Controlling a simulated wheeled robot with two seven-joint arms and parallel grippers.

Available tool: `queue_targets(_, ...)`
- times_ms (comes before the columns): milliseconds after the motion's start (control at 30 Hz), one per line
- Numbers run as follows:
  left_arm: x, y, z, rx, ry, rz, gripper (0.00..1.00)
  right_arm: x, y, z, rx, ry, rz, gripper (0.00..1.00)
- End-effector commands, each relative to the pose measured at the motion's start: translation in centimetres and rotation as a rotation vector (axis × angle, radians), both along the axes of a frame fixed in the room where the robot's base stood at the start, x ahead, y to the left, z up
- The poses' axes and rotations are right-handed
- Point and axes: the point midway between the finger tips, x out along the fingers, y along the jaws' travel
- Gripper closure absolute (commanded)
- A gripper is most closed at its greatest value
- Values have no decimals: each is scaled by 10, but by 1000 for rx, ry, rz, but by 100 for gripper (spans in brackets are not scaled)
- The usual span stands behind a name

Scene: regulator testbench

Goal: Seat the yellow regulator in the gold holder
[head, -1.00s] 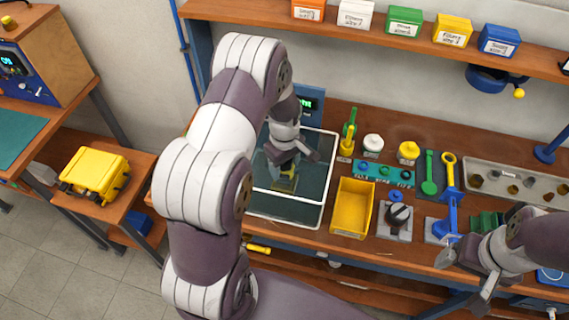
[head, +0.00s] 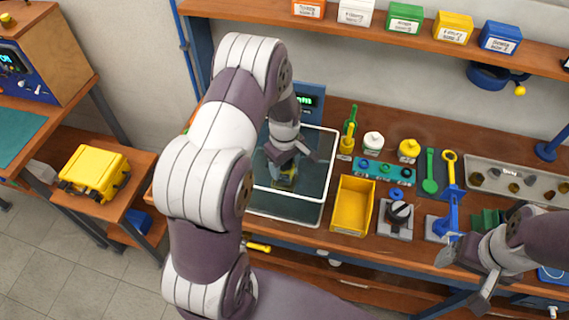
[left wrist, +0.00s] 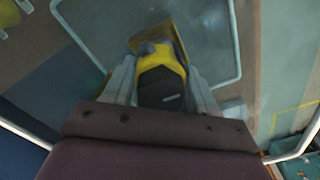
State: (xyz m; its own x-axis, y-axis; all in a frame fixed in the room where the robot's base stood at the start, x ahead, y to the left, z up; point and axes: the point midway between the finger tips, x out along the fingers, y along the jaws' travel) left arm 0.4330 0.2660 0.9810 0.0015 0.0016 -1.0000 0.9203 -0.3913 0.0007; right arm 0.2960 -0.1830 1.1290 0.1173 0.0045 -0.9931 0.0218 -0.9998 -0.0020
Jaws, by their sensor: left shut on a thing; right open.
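My left gripper (head: 286,166) points down inside the white-rimmed glass enclosure (head: 323,190). In the left wrist view the gripper (left wrist: 165,88) is shut on the yellow regulator (left wrist: 165,57), which has a dark face toward the camera. A little of the regulator (head: 284,182) shows below the fingers in the head view. A gold-tan piece (left wrist: 181,38), apparently the gold holder, shows just beyond the regulator; I cannot tell whether they touch. My right gripper (head: 463,272) is open and empty at the bench's front right.
A yellow bin (head: 353,206) and a grey knob block (head: 397,221) stand right of the enclosure. Bottles, blue and green tools and a grey parts tray (head: 520,181) fill the bench farther right. A yellow case (head: 94,172) sits on the left side table.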

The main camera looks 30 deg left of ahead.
Motion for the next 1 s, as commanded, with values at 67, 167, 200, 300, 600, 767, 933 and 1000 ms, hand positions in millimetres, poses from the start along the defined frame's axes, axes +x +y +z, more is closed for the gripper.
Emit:
queue_targets(67, 1, 0, 1, 1, -1, 0, 96, 0, 0, 0, 0, 0, 0, 15)
queue_targets(167, 1, 0, 1, 1, -1, 0, 96, 0, 0, 0, 0, 0, 0, 15)
queue_targets(200, 1, 0, 1, 1, -1, 0, 96, 0, 0, 0, 0, 0, 0, 15)
queue_targets(300, 1, 0, 0, 1, -1, 0, 96, 0, 0, -1, 0, 0, 0, 15)
queue_targets(600, 0, 0, -8, 1, -1, 0, 96, 0, 0, -5, 0, 0, 0, 15)
queue_targets(767, 1, 0, -9, 1, -1, 0, 96, 0, 0, -6, 0, 0, 0, 15)
queue_targets(933, 1, 0, -9, 1, -1, 0, 96, 0, 0, -5, 0, 0, 0, 15)
queue_targets(1000, 1, 0, -9, 1, -1, 0, 96, 0, 0, -5, 0, 0, 0, 15)
